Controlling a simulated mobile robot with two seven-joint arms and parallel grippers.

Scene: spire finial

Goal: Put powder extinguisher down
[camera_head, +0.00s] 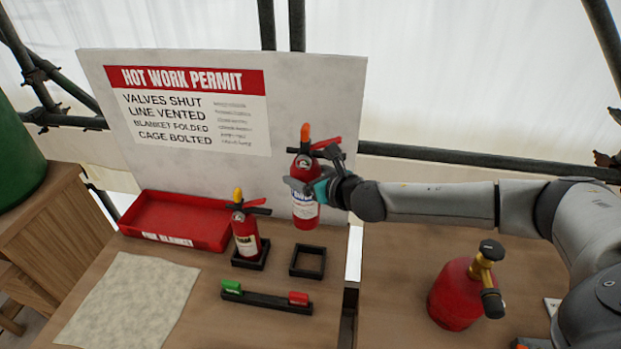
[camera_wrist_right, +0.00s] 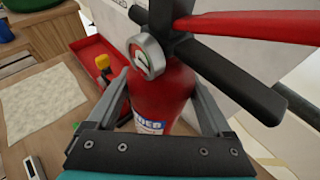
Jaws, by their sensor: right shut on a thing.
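The powder extinguisher (camera_head: 305,208) is red with a white and blue label and an orange top, and it hangs upright in the air. My right gripper (camera_head: 303,185) is shut on it, around its upper body. The right wrist view shows the red body (camera_wrist_right: 160,98) between the two fingers, with a round gauge and black handle above. An empty black square holder (camera_head: 307,261) sits on the table below it. A second extinguisher (camera_head: 246,236) with a yellow top stands in another black holder (camera_head: 250,261) to the left. My left gripper is not in view.
A red tray (camera_head: 180,221) stands at the back left before a hot work permit board (camera_head: 310,90). A pale cloth (camera_head: 125,300) lies front left. A black rack (camera_head: 266,299) with green and red pieces is in front. A red gas bottle (camera_head: 455,296) stands right.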

